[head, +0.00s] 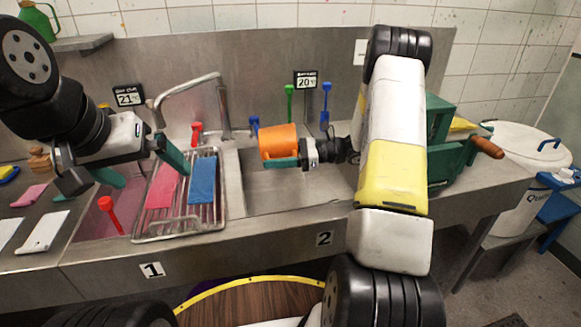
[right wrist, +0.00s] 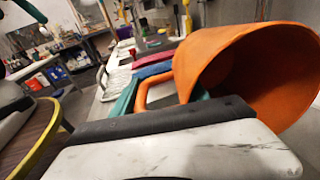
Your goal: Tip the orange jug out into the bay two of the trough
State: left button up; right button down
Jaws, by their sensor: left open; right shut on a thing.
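The orange jug (head: 278,142) hangs in the air above bay two (head: 290,195) of the steel trough, marked by a label "2" (head: 324,239). My right gripper (head: 284,161) is shut on the jug. In the right wrist view the orange jug (right wrist: 225,60) is tipped far over, its open mouth toward the right of the picture and its handle (right wrist: 152,90) by the green fingers. The inside that shows is plain orange; I see no stream leaving it. My left gripper (head: 140,168) is open and empty above the left part of the trough.
A wire rack (head: 218,210) with a pink and a blue cloth lies over the left part, near label "1" (head: 151,270). A tap (head: 190,92) stands behind it. A green box (head: 440,125) with a wooden handle stands to the right. Bay two's floor looks clear.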

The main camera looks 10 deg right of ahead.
jog(key=shift+d+f+y, duration=0.2)
jog(key=shift+f+y, duration=0.3)
jog(key=shift+f, duration=0.45)
